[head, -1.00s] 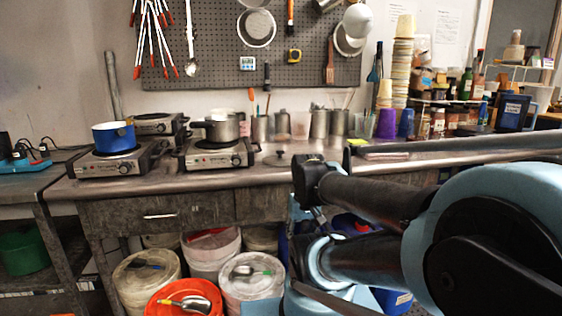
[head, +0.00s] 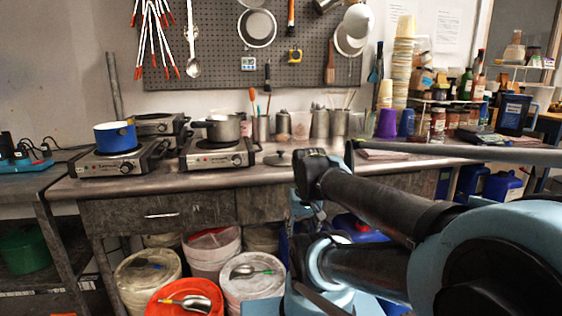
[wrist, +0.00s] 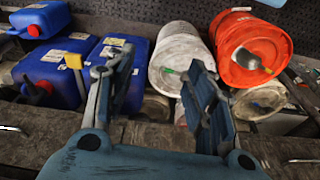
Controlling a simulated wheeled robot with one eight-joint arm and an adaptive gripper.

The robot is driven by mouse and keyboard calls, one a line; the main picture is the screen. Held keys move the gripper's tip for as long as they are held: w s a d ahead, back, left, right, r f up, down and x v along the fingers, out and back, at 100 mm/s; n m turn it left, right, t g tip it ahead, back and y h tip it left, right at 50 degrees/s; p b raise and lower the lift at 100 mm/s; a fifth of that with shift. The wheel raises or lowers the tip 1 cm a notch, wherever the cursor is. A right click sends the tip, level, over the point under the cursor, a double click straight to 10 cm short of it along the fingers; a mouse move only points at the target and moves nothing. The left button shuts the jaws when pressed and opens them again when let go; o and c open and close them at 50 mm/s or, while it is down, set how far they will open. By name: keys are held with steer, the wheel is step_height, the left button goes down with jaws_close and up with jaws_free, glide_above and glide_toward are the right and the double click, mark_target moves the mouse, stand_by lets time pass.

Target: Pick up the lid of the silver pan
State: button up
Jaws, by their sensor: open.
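The silver pan (head: 223,127) stands on the right-hand front hot plate (head: 216,152) in the head view. A dark round lid with a knob (head: 277,159) lies on the counter to the right of that hot plate, just left of my arm. My gripper (wrist: 155,70) shows in the wrist view with its two blue fingers spread apart and nothing between them. It faces the buckets and jugs under the counter. The lid and the pan are not in the wrist view. In the head view I cannot make out my fingers.
A blue pot (head: 115,136) stands on the left hot plate. An orange-lidded bucket (wrist: 254,50), a white bucket (wrist: 180,55) and blue jugs (wrist: 50,72) are below the counter. Cups, canisters and bottles line the back. My arm covers the right front.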

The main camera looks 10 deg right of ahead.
steer(key=w+r+m+g, duration=0.1)
steer(key=w+r+m, duration=0.9)
steer(key=w+r, duration=0.75)
step_height(320, 180, up, 14)
steer(key=m+g, duration=0.1)
steer(key=m, duration=1.1)
glide_above(281, 150)
step_height(281, 150, down, 17)
steer(key=shift+w+r, duration=0.15)
jaws_close()
